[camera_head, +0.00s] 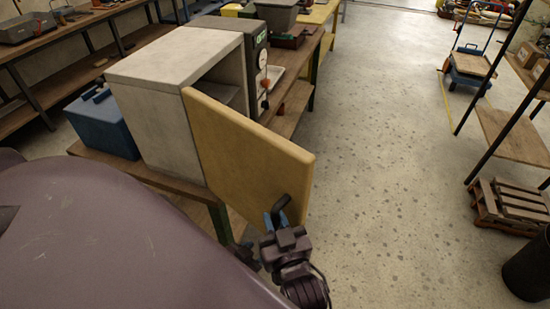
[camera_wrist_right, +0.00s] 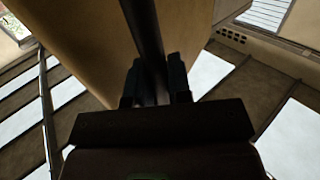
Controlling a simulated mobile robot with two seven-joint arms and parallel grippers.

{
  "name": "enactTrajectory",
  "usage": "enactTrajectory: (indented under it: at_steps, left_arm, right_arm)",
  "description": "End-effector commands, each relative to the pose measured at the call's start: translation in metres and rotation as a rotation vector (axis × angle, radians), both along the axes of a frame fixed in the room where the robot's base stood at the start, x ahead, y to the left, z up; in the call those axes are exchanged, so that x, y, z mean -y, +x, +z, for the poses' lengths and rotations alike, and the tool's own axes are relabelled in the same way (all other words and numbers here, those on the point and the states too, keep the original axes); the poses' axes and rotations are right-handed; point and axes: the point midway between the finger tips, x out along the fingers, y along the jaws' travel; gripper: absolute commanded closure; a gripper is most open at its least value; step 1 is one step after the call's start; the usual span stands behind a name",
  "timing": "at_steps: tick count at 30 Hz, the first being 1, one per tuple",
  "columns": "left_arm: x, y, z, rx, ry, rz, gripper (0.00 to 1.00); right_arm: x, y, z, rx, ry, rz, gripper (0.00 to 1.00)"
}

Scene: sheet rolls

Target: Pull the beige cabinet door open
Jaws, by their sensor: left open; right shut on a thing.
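The beige cabinet door (camera_head: 240,140) stands swung outward from the pale grey cabinet (camera_head: 155,125), with a gap into the interior at the top. The door's dark bar handle (camera_head: 281,203) is near its lower free corner. My right gripper (camera_head: 276,218) is shut on this handle. In the right wrist view the dark handle (camera_wrist_right: 143,28) runs between the two fingers of my right gripper (camera_wrist_right: 155,88), with the door's tan face (camera_wrist_right: 185,35) behind it. My left gripper (camera_head: 245,257) is open and empty, low beside the right one and partly hidden by my body.
The cabinet stands on a wooden workbench (camera_head: 150,177) with a blue box (camera_head: 102,122) on its left and a grey machine with a gauge (camera_head: 257,65) behind. A pallet (camera_head: 510,207) and a dark bin (camera_head: 528,268) stand far right.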

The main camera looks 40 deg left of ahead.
Motion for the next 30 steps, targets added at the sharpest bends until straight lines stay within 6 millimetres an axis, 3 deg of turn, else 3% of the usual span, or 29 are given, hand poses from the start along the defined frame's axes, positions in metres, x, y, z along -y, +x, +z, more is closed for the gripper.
enactTrajectory:
  at_steps: [2, 3, 8, 20, 30]
  left_arm:
    - [0.0, 0.0, 0.0, 0.0, 0.0, 0.0, 0.57]
    - [0.0, 0.0, 0.0, 0.0, 0.0, 0.0, 0.57]
    - [0.0, 0.0, 0.0, 0.0, 0.0, 0.0, 0.57]
    - [0.0, 0.0, -0.001, 0.001, 0.0, 0.0, 0.57]
    - [0.0, 0.002, -0.004, 0.007, 0.0, -0.001, 0.57]
  right_arm:
    - [-0.001, 0.0, 0.002, 0.002, 0.005, 0.001, 1.0]
    - [-0.001, 0.0, 0.002, 0.002, 0.005, 0.001, 0.78]
    - [-0.001, 0.0, 0.002, 0.001, 0.004, 0.0, 0.57]
    - [0.008, -0.004, -0.001, 0.0, 0.0, -0.001, 0.57]
    - [0.056, -0.036, -0.001, -0.001, 0.001, 0.0, 0.57]
